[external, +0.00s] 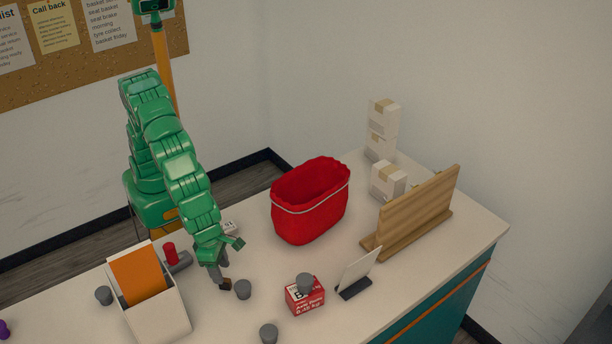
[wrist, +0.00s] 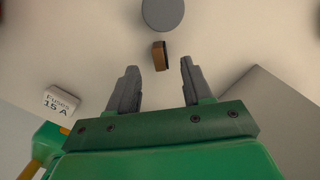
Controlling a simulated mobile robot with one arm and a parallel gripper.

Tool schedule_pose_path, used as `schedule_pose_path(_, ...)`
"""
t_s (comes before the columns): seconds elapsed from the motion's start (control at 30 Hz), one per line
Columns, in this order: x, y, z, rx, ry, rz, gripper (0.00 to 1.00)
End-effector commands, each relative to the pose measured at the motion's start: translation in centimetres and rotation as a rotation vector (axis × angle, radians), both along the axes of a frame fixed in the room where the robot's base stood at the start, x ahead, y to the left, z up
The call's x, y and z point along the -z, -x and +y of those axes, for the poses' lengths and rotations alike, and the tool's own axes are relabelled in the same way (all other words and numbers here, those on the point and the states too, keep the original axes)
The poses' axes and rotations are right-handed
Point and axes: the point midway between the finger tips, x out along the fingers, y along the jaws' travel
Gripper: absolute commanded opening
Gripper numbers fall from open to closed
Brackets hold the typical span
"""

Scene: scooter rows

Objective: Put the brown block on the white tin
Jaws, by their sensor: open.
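The small brown block (wrist: 160,56), with one dark side, lies on the white counter just beyond the fingertips in the wrist view, roughly centred between them. In the external view the brown block (external: 226,285) shows small at the fingertips, partly hidden. My gripper (external: 217,284) is open and points down close above the counter; its two grey fingers (wrist: 159,68) have nothing between them. The white tin (wrist: 62,102), marked "Fuses 15 A", stands left of the fingers in the wrist view. In the external view the white tin (external: 229,227) is partly hidden behind my arm.
A grey cylinder (wrist: 163,14) stands just beyond the block. A white holder with an orange sheet (external: 140,274) is left of my gripper. A red tin (external: 304,299) bears a grey knob. A red basket (external: 310,210) and wooden stand (external: 420,212) are further right.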

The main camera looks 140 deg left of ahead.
Motion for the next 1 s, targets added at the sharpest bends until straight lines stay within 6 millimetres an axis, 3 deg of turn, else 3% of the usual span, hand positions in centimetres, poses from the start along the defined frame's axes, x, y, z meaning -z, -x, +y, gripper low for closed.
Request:
schedule_pose_path(0.5,5.0,-0.3,0.3,-0.001,-0.001,-0.002,0.50)
schedule_pose_path(0.77,5.3,-0.4,0.3,-0.001,0.001,-0.005,0.50)
schedule_pose_path(1.0,5.4,-0.4,0.3,-0.001,0.000,-0.004,0.15)
